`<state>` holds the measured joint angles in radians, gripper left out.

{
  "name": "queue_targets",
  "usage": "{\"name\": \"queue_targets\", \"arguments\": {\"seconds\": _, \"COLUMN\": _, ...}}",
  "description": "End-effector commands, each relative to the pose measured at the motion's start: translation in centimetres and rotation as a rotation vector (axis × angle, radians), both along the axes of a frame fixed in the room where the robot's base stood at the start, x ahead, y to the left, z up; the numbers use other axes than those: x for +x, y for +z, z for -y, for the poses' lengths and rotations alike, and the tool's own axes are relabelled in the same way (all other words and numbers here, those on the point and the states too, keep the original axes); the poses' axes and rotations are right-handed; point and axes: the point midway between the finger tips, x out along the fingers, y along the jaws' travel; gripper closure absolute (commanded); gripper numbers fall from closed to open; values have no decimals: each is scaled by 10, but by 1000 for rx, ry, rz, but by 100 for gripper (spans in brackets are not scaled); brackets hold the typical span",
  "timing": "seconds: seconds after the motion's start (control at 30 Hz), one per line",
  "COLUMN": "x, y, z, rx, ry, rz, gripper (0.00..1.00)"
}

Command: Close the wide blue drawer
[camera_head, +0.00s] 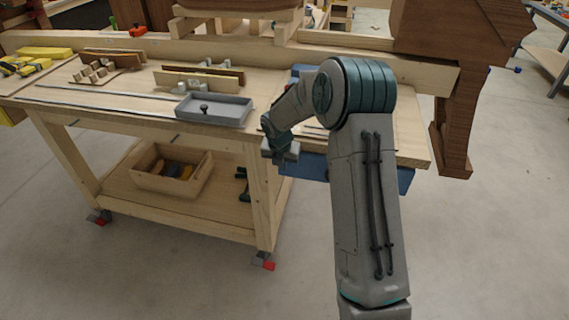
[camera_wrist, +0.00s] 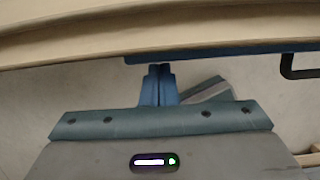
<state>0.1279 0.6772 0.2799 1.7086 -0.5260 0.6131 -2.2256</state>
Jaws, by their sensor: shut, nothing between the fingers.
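The wide blue drawer (camera_head: 403,180) sits under the right end of the wooden workbench top. My arm covers its middle in the head view. In the wrist view its blue edge (camera_wrist: 225,52) runs as a thin strip along the bench, with a black handle (camera_wrist: 290,68) at the right. My gripper (camera_head: 281,154) is at the left part of the drawer front in the head view. In the wrist view my gripper (camera_wrist: 160,68) has its fingers together, empty, with the tips close to the left part of the blue strip. I cannot tell whether they touch it. How far the drawer is out is unclear.
The workbench (camera_head: 60,93) carries a grey tray (camera_head: 228,112), clamped wooden pieces and metal rods. A wooden box (camera_head: 160,180) stands on its lower shelf. A bench leg (camera_head: 262,205) is left of the drawer. The floor in front is clear.

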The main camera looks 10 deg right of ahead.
Motion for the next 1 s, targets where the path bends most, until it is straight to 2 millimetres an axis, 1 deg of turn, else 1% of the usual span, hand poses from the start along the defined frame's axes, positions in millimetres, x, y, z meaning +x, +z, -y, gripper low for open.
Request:
{"name": "queue_targets", "arguments": {"seconds": 0.1, "x": -20, "y": -1, "z": -16, "rx": -1, "ry": 11, "rz": -7, "gripper": 100}}
{"name": "queue_targets", "arguments": {"seconds": 0.13, "x": -18, "y": 10, "z": -16, "rx": -1, "ry": 9, "rz": -1, "gripper": 100}}
{"name": "queue_targets", "arguments": {"seconds": 0.3, "x": -27, "y": 48, "z": -16, "rx": 0, "ry": 2, "rz": -3, "gripper": 100}}
{"name": "queue_targets", "arguments": {"seconds": 0.4, "x": -32, "y": 67, "z": -14, "rx": 0, "ry": -5, "rz": -5, "gripper": 100}}
{"name": "queue_targets", "arguments": {"seconds": 0.5, "x": -35, "y": 81, "z": -14, "rx": -1, "ry": -6, "rz": -7, "gripper": 100}}
{"name": "queue_targets", "arguments": {"seconds": 0.6, "x": -38, "y": 90, "z": -16, "rx": 0, "ry": -5, "rz": -10, "gripper": 100}}
{"name": "queue_targets", "arguments": {"seconds": 0.7, "x": -39, "y": 94, "z": -17, "rx": 0, "ry": -4, "rz": -11, "gripper": 100}}
{"name": "queue_targets", "arguments": {"seconds": 0.9, "x": -41, "y": 97, "z": -18, "rx": 0, "ry": -9, "rz": -10, "gripper": 100}}
{"name": "queue_targets", "arguments": {"seconds": 0.97, "x": -50, "y": 105, "z": -17, "rx": 8, "ry": -83, "rz": -1, "gripper": 100}}
{"name": "queue_targets", "arguments": {"seconds": 1.0, "x": -57, "y": 111, "z": -15, "rx": 17, "ry": -149, "rz": 8, "gripper": 100}}
